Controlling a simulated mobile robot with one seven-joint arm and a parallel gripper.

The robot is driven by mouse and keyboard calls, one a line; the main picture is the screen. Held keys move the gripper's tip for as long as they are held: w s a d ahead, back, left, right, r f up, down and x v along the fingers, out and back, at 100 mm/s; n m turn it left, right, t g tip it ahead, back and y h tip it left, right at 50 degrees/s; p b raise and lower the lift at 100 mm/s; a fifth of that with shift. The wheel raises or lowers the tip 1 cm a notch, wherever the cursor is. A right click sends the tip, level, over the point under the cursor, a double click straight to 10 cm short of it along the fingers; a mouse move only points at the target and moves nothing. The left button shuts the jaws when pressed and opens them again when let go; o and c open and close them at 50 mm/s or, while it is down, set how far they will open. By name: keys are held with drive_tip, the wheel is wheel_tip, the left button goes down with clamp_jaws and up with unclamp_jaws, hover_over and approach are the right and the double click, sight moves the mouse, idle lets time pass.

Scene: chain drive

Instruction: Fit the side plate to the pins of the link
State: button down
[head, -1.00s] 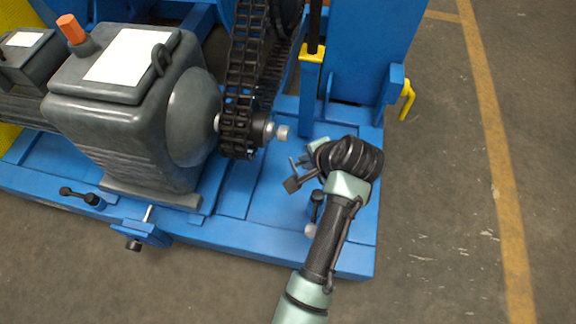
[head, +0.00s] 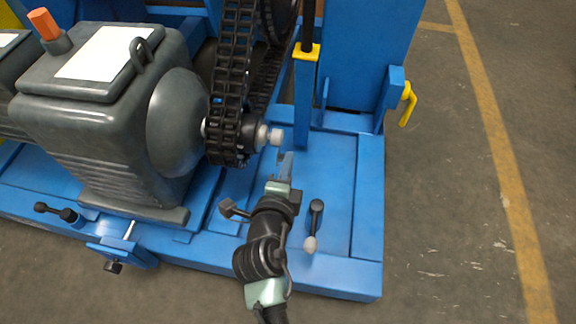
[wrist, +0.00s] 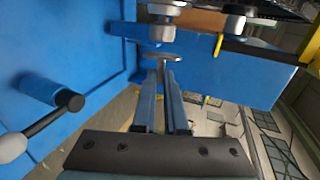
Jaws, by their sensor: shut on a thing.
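My gripper (head: 284,165) is in front of and just below the lower end of the chain (head: 232,100) in the head view. In the wrist view my gripper (wrist: 164,78) has its two blue-grey fingers close together on a thin grey plate, seen nearly edge-on, which I take for the side plate (wrist: 163,56). Pale round stubs (wrist: 162,33) stand just beyond the plate, with a gap visible. I cannot tell whether these are the link's pins. In the head view a pale shaft end (head: 277,137) sticks out beside the chain; the link itself is not clear.
A grey motor (head: 100,120) stands left of the chain. A blue post with a yellow collar (head: 307,53) rises behind my gripper. A black lever with a pale knob (head: 311,243) stands close on the right. The blue base plate (head: 335,190) is mostly bare there.

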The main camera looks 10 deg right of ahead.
idle(0.3)
drive_tip(key=shift+w+a+f+b, duration=0.1)
drive_tip(key=shift+w+a+b, duration=0.05)
drive_tip(key=shift+a+b, duration=0.35)
drive_tip(key=shift+w+a+f+b, duration=0.1)
drive_tip(key=shift+w+a+b, duration=0.05)
drive_tip(key=shift+a+b, duration=0.35)
drive_tip(key=shift+w+a+r+b, duration=0.1)
drive_tip(key=shift+w+a+b, duration=0.1)
drive_tip(key=shift+a+b, duration=0.3)
drive_tip(key=shift+w+a+r+b, duration=0.1)
drive_tip(key=shift+w+a+b, duration=0.05)
drive_tip(key=shift+a, duration=0.6)
drive_tip(key=shift+w+a+b, duration=0.2)
drive_tip(key=shift+a+b, duration=0.15)
drive_tip(key=shift+a, duration=0.25)
drive_tip(key=shift+b, duration=0.8)
drive_tip(key=shift+w+a, duration=0.1)
drive_tip(key=shift+a, duration=0.15)
drive_tip(key=shift+w+a+b, duration=0.1)
drive_tip(key=shift+a+b, duration=0.25)
drive_tip(key=shift+w+a+b, duration=0.2)
drive_tip(key=shift+a+b, duration=0.15)
drive_tip(key=shift+a, duration=0.2)
